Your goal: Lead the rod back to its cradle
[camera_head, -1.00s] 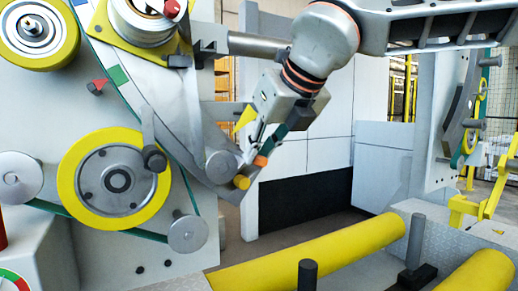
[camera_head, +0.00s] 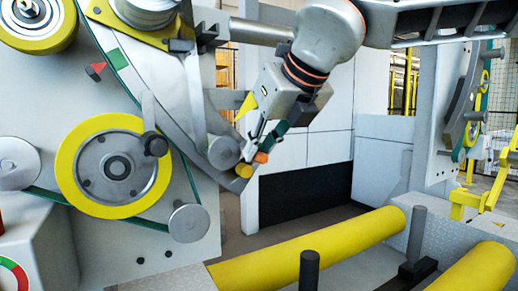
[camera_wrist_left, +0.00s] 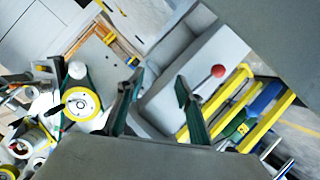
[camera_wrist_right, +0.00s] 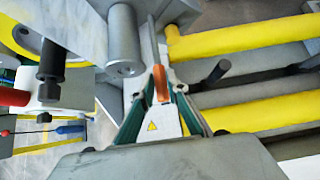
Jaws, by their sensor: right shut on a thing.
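My right gripper (camera_head: 259,146) is shut on a slim part with an orange section (camera_head: 261,157), which I take to be the rod. A yellow round end (camera_head: 244,170) shows beside it, at the lower end of the curved grey plate (camera_head: 133,88). In the right wrist view the orange section (camera_wrist_right: 160,84) sits between the fingers, and a grey bar (camera_wrist_right: 153,48) runs on beyond them. Whether it touches the plate, I cannot tell. I cannot pick out the cradle for certain. My left gripper (camera_wrist_left: 158,88) is open and empty in the left wrist view, outside the head view.
A grey roller (camera_head: 222,152) stands close beside the held part. A large yellow-rimmed wheel (camera_head: 66,166) with a green belt is on the left machine face. Yellow rollers (camera_head: 310,247) and dark upright posts (camera_head: 309,268) lie below right. Floor shows between machine and white panels.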

